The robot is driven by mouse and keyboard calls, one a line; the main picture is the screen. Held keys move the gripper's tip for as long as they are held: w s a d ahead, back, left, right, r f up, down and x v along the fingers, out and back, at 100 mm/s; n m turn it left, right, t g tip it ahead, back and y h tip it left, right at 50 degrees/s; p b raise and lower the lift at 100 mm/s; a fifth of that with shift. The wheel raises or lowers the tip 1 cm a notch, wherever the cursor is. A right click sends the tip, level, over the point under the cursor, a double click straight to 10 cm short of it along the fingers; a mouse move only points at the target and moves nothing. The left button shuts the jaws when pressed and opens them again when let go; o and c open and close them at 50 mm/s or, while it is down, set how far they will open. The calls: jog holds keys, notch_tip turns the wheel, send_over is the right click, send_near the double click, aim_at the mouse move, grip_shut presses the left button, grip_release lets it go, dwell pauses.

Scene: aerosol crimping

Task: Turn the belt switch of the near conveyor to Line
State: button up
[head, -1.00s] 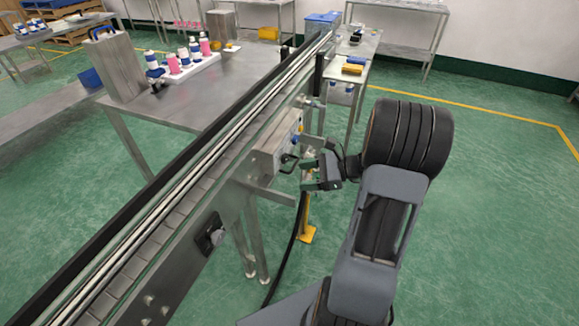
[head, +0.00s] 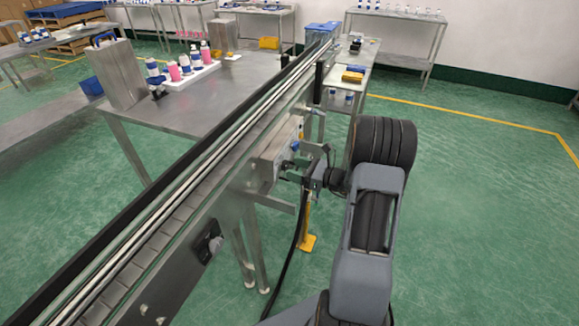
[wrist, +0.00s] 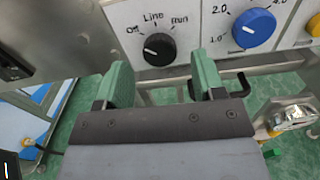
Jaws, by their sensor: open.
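The belt switch (wrist: 160,48) is a round black knob on a pale panel in the wrist view, with Off, Line and Run printed around its upper side. Its white mark sits on the left side of the knob, toward Off rather than Line. My gripper (wrist: 162,72) is open, its two green fingers apart below the knob and to either side of it, holding nothing. In the head view my gripper (head: 303,166) is beside the control box (head: 272,166) on the near conveyor (head: 160,225). The switch cannot be made out there.
A blue dial (wrist: 254,27) with numbers is right of the switch, with a yellow knob (wrist: 314,26) at the edge. A black hook-shaped handle (wrist: 238,84) is close to the right finger. A black cable (head: 290,255) hangs below the box. Floor to the right is open.

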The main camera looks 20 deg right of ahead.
aim_at(284, 165)
jog(key=shift+x, duration=1.4)
jog(key=shift+c, duration=0.2)
jog(key=c, duration=0.9)
